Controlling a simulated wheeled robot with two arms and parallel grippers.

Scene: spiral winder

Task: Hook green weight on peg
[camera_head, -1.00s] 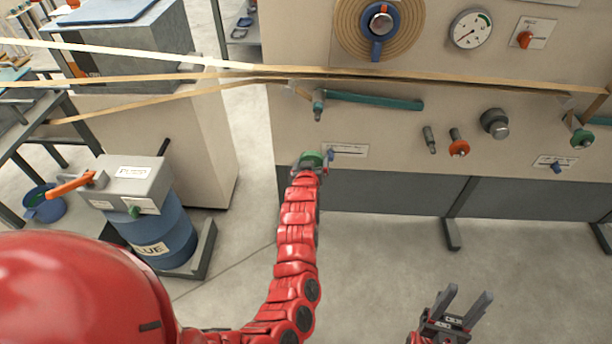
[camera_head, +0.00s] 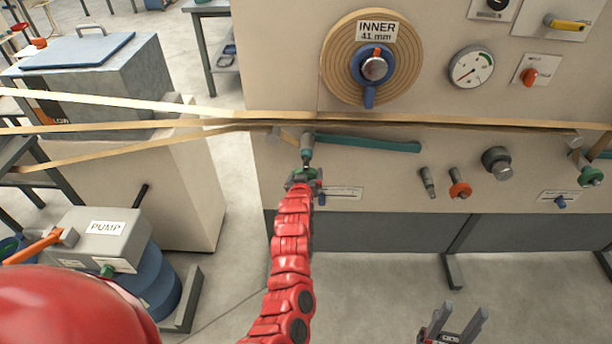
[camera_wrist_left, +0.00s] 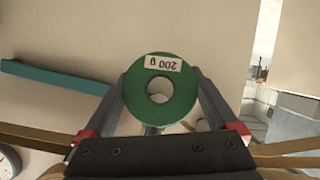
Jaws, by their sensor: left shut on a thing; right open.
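The green weight (camera_wrist_left: 135,92) is a ring with a central hole and a "200 g" label, held between the fingers of my left gripper (camera_wrist_left: 160,92) in the left wrist view. In the head view the weight (camera_head: 297,177) is partly hidden by my shut left gripper (camera_head: 305,184). A grey peg (camera_head: 307,152) at the left end of the teal lever (camera_head: 368,144) is right above the weight. I cannot tell whether they touch. My right gripper (camera_head: 455,325) is open and empty at the bottom right, away from the panel.
An orange weight (camera_head: 461,190) sits on a panel peg, with a bare grey peg (camera_head: 427,183) beside it. Another green piece (camera_head: 591,177) hangs at the far right. Tan strips (camera_head: 450,123) cross above the lever. A pump (camera_head: 102,238) stands at lower left.

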